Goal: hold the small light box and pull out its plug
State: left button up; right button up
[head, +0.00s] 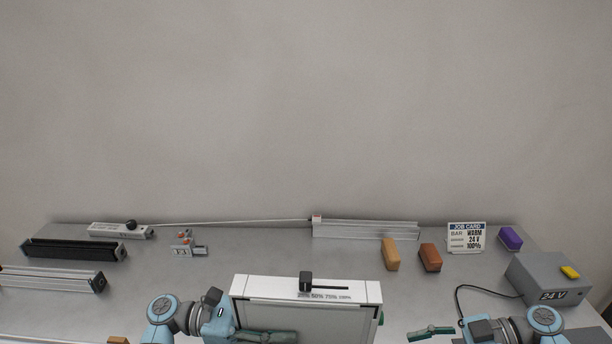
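The light box (250,286) is a white frame with a dark slider knob and percent marks along its top, standing at the front middle of the bench. My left gripper (268,337) has a green finger across the front of its panel; I cannot tell whether it touches or grips it. A small green piece shows at the box's right edge; I cannot tell what it is. My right gripper (431,333) is right of the box and apart from it, with green fingertips pointing left. A black cable (458,299) runs from the grey 24 V supply (541,278) and passes behind my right arm. No plug is visible.
Orange (391,254), brown (430,257) and purple (510,238) blocks lie behind, around a job card (466,239). Bars and a white strip (120,231) lie at the left. Bare bench shows left of and behind the box.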

jog(key=x, duration=0.7)
jog(key=shift+a+f, duration=0.15)
jog(key=shift+a, duration=0.05)
jog(key=shift+c, duration=0.5)
grip_shut()
jog(key=shift+s+d, duration=0.15)
jog(key=shift+d, duration=2.25)
pick_arm(q)
jog(key=o, duration=1.4)
pick_arm(e)
notch_tip(320, 180, up, 4)
